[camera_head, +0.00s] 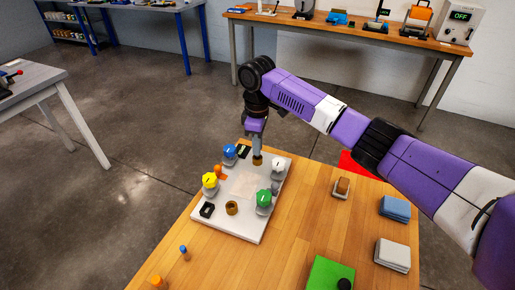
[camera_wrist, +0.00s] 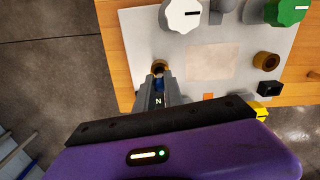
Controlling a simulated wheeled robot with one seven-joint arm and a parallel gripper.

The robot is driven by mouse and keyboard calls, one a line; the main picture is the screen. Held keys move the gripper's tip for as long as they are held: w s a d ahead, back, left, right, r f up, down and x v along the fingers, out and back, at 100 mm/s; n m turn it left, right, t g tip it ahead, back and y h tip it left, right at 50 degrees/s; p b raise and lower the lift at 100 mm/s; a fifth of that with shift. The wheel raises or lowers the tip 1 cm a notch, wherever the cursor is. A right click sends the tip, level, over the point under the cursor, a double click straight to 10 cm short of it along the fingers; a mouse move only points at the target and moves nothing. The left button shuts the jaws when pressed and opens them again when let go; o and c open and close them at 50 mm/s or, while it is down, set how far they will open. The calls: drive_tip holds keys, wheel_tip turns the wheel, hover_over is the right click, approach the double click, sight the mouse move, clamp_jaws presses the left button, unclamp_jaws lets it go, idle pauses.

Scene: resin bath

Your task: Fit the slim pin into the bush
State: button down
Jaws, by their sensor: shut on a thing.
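My gripper (camera_head: 257,151) points down at the far edge of a white plate, right over a brass bush (camera_head: 257,161). In the wrist view my gripper (camera_wrist: 158,78) is shut on a slim pin (camera_wrist: 158,86), of which only a dark blue part shows between the fingers. The fingertips cover part of this brass bush (camera_wrist: 160,64). I cannot tell whether the pin's lower end is in the bush's hole. A second, wider-looking brass bush (camera_head: 232,208) stands open and empty near the plate's front; it also shows in the wrist view (camera_wrist: 267,61).
The white plate (camera_head: 230,225) also bears blue (camera_head: 229,151), yellow (camera_head: 210,181), white (camera_head: 278,164) and green (camera_head: 264,198) knobs and a black block (camera_head: 207,210). A small blue-topped peg (camera_head: 184,252) stands on the wooden table (camera_head: 310,215). Stacked trays (camera_head: 393,254) lie at right.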

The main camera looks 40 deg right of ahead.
drive_tip(key=shift+f, duration=0.9)
drive_tip(key=shift+f, duration=0.1)
drive_tip(key=c, duration=1.4)
unclamp_jaws()
drive_tip(key=shift+c, duration=0.2)
wheel_tip(320, 180, up, 12)
drive_tip(key=shift+r+b, duration=0.1)
drive_tip(key=shift+b, duration=0.8)
